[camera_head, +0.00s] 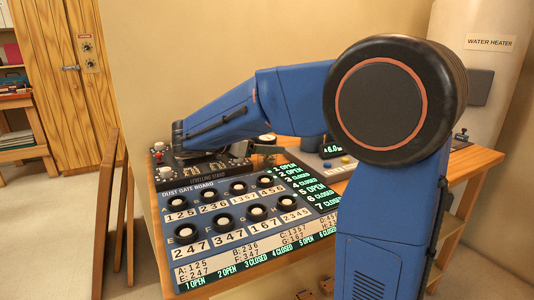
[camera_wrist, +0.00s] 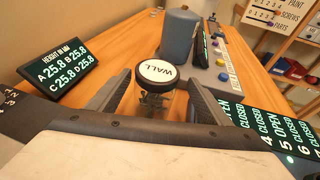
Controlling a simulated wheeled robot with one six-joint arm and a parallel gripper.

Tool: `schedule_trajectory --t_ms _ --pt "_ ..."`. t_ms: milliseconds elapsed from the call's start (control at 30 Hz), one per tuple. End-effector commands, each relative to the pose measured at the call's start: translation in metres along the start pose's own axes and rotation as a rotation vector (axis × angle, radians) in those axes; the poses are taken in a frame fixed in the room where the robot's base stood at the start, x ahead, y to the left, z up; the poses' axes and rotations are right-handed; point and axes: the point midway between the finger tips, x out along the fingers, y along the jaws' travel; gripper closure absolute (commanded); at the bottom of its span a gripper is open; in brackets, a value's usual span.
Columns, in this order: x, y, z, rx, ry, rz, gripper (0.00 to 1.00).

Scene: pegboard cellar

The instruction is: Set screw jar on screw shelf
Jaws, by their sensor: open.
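A small clear jar (camera_wrist: 153,100) with a white lid reading "WALL" and dark bits inside stands on the wooden bench in the wrist view. My gripper (camera_wrist: 160,82) is open, with one dark finger on each side of the jar. Gaps show between the fingers and the lid; whether either finger touches the glass is unclear. In the head view the jar's pale lid (camera_head: 267,138) shows just beyond my gripper. A sign listing paint, screws and parts (camera_wrist: 279,12) is at the wrist view's top right, by a shelf unit (camera_wrist: 297,36); which level is for screws is unclear.
The dust gate board (camera_head: 240,215) with several knobs covers the bench front. The leveling stand (camera_head: 205,172) lies behind it. A height display (camera_wrist: 62,70) is left of the jar; a blue-grey container (camera_wrist: 180,38) stands behind it. A water heater (camera_head: 488,75) is at right.

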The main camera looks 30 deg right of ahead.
Motion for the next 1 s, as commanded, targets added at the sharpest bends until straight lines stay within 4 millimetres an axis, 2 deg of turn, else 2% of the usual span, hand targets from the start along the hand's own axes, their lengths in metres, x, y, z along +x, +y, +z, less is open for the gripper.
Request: schedule_trajectory --t_ms 167,500,767,800,833,1000 --pt "0.008 0.001 0.000 0.000 -0.001 -0.002 0.28" --pt "0.048 0.006 -0.002 0.001 0.000 -0.001 0.28" --pt "0.053 0.006 -0.002 0.001 0.000 0.000 0.28" --pt "0.053 0.006 -0.002 0.001 0.000 0.000 0.30" --pt "0.053 0.006 -0.002 0.001 0.000 0.000 0.37" --pt "0.053 0.006 -0.002 0.001 0.000 0.000 0.78"
